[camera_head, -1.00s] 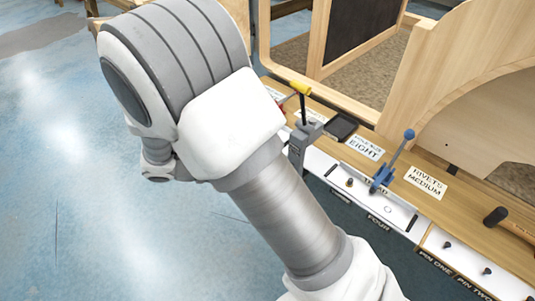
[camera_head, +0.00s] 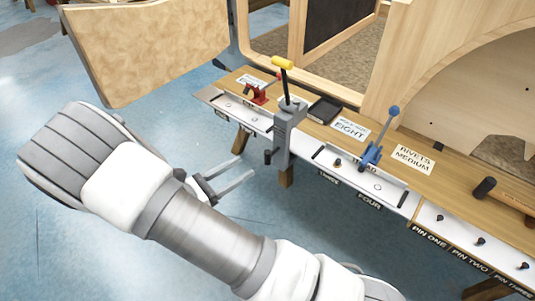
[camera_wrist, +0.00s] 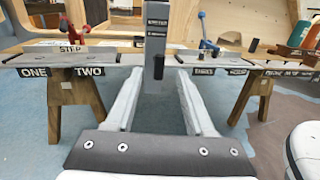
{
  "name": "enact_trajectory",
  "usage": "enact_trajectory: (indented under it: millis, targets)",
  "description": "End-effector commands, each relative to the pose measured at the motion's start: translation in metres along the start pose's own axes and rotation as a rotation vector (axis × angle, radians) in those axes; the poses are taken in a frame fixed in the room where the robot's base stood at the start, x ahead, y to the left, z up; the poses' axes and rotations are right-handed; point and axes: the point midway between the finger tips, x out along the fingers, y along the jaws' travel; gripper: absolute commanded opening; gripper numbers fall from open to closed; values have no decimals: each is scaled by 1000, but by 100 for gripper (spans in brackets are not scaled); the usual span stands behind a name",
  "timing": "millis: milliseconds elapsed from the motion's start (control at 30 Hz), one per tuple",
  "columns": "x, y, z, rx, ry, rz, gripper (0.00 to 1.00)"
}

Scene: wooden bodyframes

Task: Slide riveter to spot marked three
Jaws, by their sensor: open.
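A grey upright tool with a yellow-tipped lever (camera_head: 287,130), which looks like the riveter, stands at the front edge of the bench between the TWO and THREE areas. It also shows in the wrist view as a grey post (camera_wrist: 157,30) straight ahead. The THREE label (camera_head: 328,180) is on the bench front just right of it, and also shows in the wrist view (camera_wrist: 204,71). My gripper (camera_head: 248,167) is open and empty, in front of and left of the grey tool. In the wrist view, the fingers (camera_wrist: 157,72) point at the post from either side, apparently short of it.
A red clamp-like tool (camera_head: 261,92) sits left on the bench, and a blue-levered tool (camera_head: 372,153) sits right, near the FOUR label (camera_head: 368,203). A black tray (camera_head: 324,110) lies behind the grey tool. Trestle legs (camera_wrist: 75,105) stand below. Floor left of the bench is open.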

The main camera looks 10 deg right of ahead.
Motion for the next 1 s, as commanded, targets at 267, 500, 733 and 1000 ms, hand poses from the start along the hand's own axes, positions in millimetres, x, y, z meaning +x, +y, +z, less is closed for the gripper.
enact_trajectory:
  millis: [267, 500, 733, 1000]
  targets:
    - [61, -1, -2, 0, 0, -5, 54]
    - [91, -1, -1, 1, 0, -3, 54]
    - [98, 0, 0, 0, 1, 0, 54]
    - [97, 0, 0, 0, 1, -1, 34]
